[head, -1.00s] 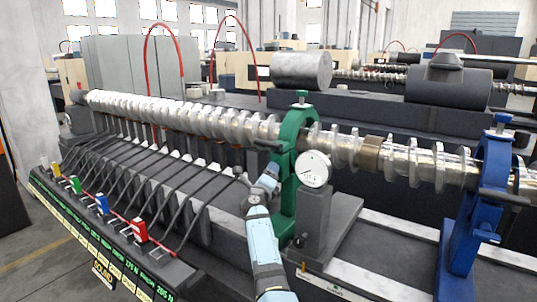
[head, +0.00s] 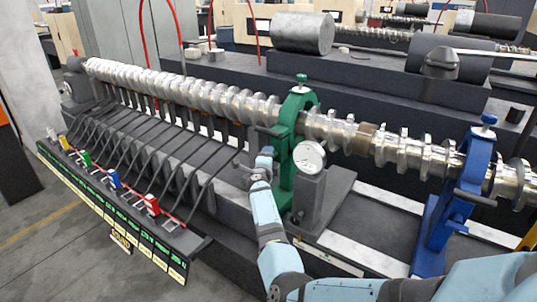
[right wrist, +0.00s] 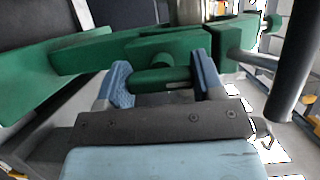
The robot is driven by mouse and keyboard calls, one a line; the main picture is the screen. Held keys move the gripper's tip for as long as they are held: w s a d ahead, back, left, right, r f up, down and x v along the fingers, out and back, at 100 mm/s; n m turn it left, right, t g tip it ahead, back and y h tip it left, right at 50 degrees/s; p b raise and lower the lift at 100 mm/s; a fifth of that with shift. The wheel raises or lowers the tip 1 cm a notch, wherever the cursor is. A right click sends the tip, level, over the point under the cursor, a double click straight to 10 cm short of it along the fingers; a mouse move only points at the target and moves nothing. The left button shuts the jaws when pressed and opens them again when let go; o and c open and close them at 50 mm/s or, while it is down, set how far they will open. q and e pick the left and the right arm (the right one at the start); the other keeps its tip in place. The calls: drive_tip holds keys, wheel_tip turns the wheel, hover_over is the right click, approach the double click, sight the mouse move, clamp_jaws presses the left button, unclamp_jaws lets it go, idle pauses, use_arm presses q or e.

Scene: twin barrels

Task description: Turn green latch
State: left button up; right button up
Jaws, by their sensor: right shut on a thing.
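The green clamp stand (head: 288,165) encircles the long metal shaft, with a green knob (head: 301,79) on top. My right gripper (head: 265,157) is low on the left side of this stand; its fingers are too small to make out in the head view. In the right wrist view, the two blue fingertips of the gripper (right wrist: 163,72) stand on either side of a short green bar, the green latch (right wrist: 150,82), and hold it. Larger green parts of the stand (right wrist: 80,52) lie just beyond. My left gripper is in neither view.
A blue clamp stand (head: 455,195) is farther right. A panel (head: 118,195) with coloured switches is at lower left.

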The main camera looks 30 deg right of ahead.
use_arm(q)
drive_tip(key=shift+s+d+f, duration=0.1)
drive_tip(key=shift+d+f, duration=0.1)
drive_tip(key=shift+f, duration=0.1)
use_arm(e)
drive_tip(key=o, duration=0.9)
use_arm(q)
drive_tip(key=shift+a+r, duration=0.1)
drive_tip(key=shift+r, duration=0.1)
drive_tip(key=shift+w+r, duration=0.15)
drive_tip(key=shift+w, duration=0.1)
